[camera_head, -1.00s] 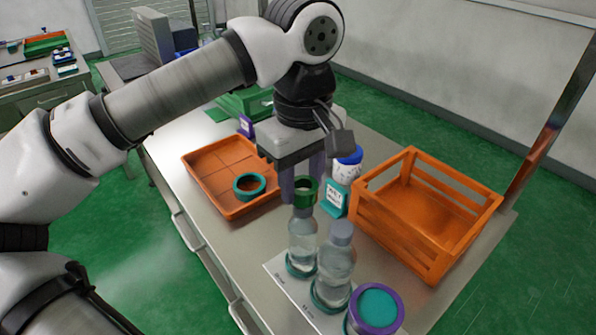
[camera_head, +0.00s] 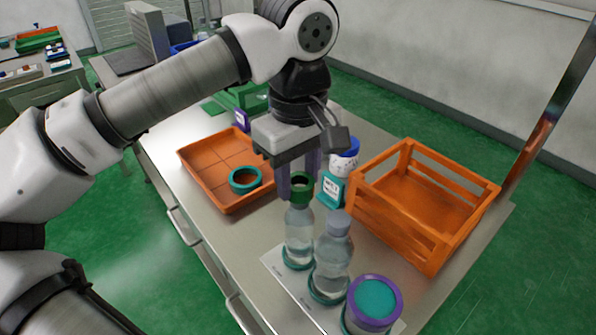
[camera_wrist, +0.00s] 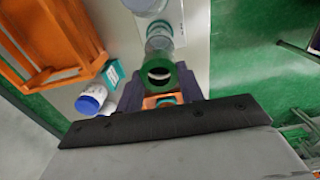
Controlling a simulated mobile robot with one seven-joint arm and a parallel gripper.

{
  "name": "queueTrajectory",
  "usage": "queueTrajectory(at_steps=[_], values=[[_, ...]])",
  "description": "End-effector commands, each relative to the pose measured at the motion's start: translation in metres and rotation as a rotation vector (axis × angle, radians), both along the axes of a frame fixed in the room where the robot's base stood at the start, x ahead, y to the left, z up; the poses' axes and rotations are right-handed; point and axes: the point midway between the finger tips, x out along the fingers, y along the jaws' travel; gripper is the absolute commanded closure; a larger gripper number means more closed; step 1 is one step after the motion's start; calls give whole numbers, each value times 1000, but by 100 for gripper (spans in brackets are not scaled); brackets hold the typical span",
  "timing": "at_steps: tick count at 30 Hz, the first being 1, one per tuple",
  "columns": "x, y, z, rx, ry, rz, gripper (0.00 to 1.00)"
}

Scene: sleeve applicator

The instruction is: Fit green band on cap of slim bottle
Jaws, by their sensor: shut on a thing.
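My gripper (camera_head: 299,188) points down and is shut on the green band (camera_head: 301,194), a short ring. The band is at the top of the slim bottle (camera_head: 299,238), a clear upright bottle. The bottle's cap is hidden by the band in the head view. In the wrist view the green band (camera_wrist: 160,80) sits between the fingers, with a pale and dark shape inside its opening and the bottle behind it. I cannot tell how far the band surrounds the cap.
A wider bottle with a grey cap (camera_head: 333,258) stands close beside the slim bottle. A purple-rimmed jar (camera_head: 371,309) stands in front. An orange tray (camera_head: 207,165) holds a teal band (camera_head: 245,181). An orange crate (camera_head: 425,205), a blue-lidded jar (camera_head: 344,158) and a teal box (camera_head: 331,189) stand nearby.

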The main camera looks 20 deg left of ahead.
Motion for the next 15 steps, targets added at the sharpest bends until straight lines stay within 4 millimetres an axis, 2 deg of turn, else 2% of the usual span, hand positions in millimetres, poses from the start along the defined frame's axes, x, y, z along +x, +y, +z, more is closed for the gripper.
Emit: queueTrajectory(at_steps=[15], values=[[0, 0, -20, 0, 0, -1, 84]])
